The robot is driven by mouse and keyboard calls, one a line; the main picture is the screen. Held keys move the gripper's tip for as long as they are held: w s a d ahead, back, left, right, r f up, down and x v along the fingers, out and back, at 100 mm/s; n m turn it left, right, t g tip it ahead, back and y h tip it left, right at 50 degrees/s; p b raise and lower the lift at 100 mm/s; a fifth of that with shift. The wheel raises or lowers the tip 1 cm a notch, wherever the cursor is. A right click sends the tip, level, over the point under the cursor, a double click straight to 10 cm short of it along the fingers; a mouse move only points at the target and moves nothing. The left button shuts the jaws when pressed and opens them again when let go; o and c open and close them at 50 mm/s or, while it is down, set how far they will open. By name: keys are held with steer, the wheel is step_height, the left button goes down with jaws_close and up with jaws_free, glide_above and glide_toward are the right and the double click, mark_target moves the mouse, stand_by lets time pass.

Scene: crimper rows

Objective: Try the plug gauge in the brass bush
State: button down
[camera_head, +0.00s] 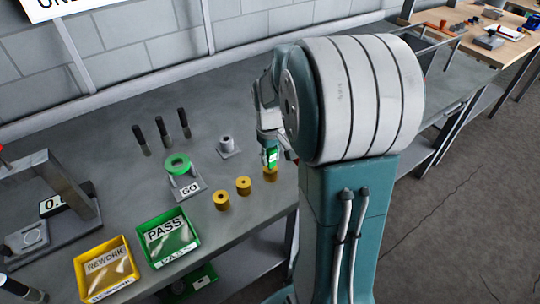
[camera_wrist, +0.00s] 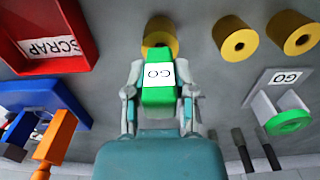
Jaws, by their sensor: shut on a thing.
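My gripper (camera_head: 270,148) (camera_wrist: 159,90) is shut on the plug gauge (camera_head: 271,157), which has a green handle with a white GO label. The gauge also shows in the wrist view (camera_wrist: 158,97), between my two fingers. A brass bush (camera_head: 270,175) stands on the bench right at the gauge's far end. It shows in the wrist view (camera_wrist: 160,30), partly covered by the handle. The measuring end is hidden, so I cannot tell whether it is inside the bush or just over it. Two more brass bushes (camera_head: 243,185) (camera_head: 221,200) stand in a row to the left.
A green ring (camera_head: 178,163) rests on a GO stand (camera_head: 190,191). Several dark pins (camera_head: 162,130) and a grey post (camera_head: 228,147) stand behind. A green PASS tray (camera_head: 190,250) and yellow REWORK tray (camera_head: 80,270) sit left. The wrist view shows a red SCRAP tray (camera_wrist: 88,32).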

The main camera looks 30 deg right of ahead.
steer(key=shift+r, duration=0.1)
steer(key=shift+r, duration=3.55)
steer(key=shift+a, duration=0.1)
